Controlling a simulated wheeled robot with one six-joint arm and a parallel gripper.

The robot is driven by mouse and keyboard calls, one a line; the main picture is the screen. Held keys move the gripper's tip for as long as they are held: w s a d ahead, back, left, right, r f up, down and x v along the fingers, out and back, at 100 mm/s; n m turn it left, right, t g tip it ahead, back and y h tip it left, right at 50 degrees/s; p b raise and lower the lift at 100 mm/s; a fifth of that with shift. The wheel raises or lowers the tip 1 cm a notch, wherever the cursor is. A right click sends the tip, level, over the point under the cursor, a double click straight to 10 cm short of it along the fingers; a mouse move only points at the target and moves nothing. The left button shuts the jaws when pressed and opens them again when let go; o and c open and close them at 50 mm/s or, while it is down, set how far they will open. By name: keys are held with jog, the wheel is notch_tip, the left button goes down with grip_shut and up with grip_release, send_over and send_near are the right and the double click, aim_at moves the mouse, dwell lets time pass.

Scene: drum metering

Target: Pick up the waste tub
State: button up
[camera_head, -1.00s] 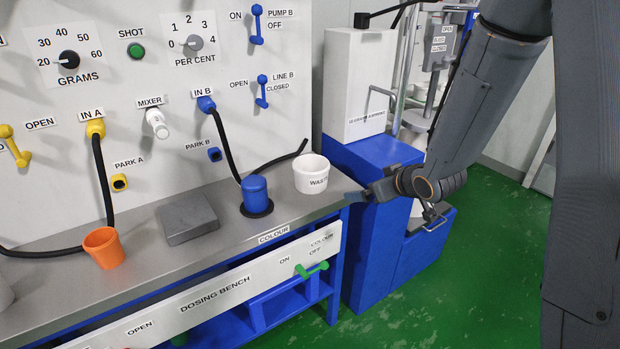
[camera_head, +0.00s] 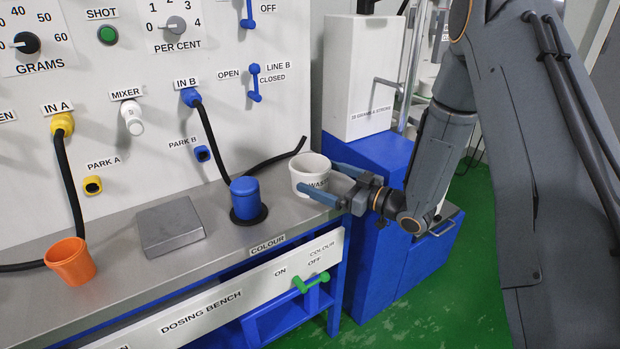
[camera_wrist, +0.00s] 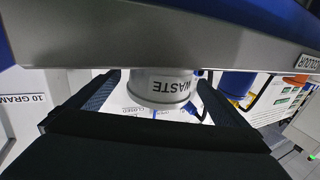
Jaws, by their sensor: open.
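The waste tub (camera_head: 311,173) is a white round cup labelled WASTE. It stands upright on the right end of the grey bench top. My gripper (camera_head: 318,177) is open at the tub from the right. One blue finger reaches across the tub's near side and the other lies at its far right side. In the wrist view the waste tub (camera_wrist: 163,88) appears upside down between the two spread fingers of my gripper (camera_wrist: 162,80). I cannot tell whether either finger touches it.
A grey square plate (camera_head: 168,227) and an orange cup (camera_head: 70,262) are further left. A blue cabinet with a white box (camera_head: 358,80) stands to the right.

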aim_at(297, 167)
jog(key=x, duration=0.4)
jog(key=shift+a+p, duration=0.15)
jog(key=shift+p, duration=0.2)
jog(key=c, duration=1.2)
